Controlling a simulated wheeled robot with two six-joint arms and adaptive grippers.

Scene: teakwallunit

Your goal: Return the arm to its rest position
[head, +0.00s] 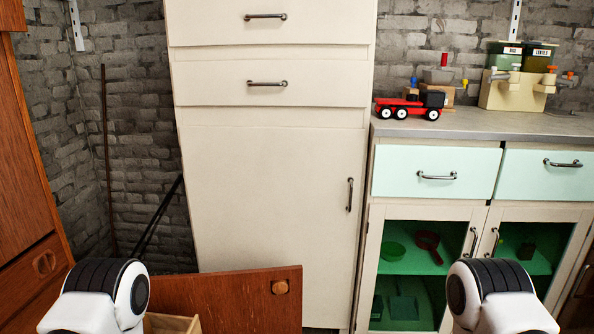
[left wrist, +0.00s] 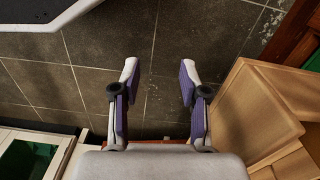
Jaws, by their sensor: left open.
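My left gripper (left wrist: 159,85) shows in the left wrist view, with its two purple-padded fingers spread apart and nothing between them. It is over a dark tiled floor (left wrist: 160,50). In the head view only white and black links of my two arms show at the lower left and lower right. Neither gripper shows in the head view, and my right gripper is in no view.
A brown wooden panel with a knob (head: 235,300) stands low in front of the tall cream cabinet (head: 265,200). A light wooden drawer or box (left wrist: 255,115) is close right of my left gripper. A counter with a red toy truck (head: 410,106) is at right.

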